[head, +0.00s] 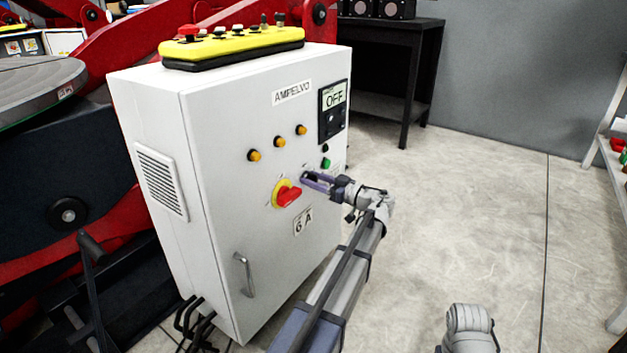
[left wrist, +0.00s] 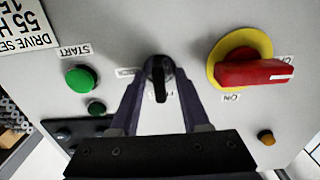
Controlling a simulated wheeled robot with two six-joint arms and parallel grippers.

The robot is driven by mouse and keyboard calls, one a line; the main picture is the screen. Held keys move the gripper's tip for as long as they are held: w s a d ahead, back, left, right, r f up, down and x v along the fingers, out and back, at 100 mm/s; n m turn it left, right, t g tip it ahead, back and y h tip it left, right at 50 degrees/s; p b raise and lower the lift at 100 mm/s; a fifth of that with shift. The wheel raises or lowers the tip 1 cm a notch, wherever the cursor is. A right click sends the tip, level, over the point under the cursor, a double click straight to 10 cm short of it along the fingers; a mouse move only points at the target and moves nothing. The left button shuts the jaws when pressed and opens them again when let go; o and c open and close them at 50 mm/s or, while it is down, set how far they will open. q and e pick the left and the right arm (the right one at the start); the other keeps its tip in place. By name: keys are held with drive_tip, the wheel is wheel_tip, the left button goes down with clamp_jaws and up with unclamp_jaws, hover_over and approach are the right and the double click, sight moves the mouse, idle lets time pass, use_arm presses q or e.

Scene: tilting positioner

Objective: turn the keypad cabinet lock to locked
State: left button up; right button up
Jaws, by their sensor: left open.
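The grey-white cabinet (head: 225,130) stands left of centre in the head view. A small black lock knob (left wrist: 159,72) is on its door, with its grip bar roughly upright in the left wrist view. Small labels beside it are too blurred to read. My left gripper (head: 312,180) is at the door, and its two fingers (left wrist: 158,88) are open, one on each side of the knob. I cannot tell whether they touch it. In the head view the fingers largely hide the knob.
A red rotary switch on a yellow plate (head: 287,194) sits close by; it also shows in the left wrist view (left wrist: 255,73). A green START button (left wrist: 80,78) is on the other side. An OFF display panel (head: 333,108) is above.

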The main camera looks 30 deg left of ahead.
use_arm(q)
clamp_jaws()
idle(0.3)
idle(0.3)
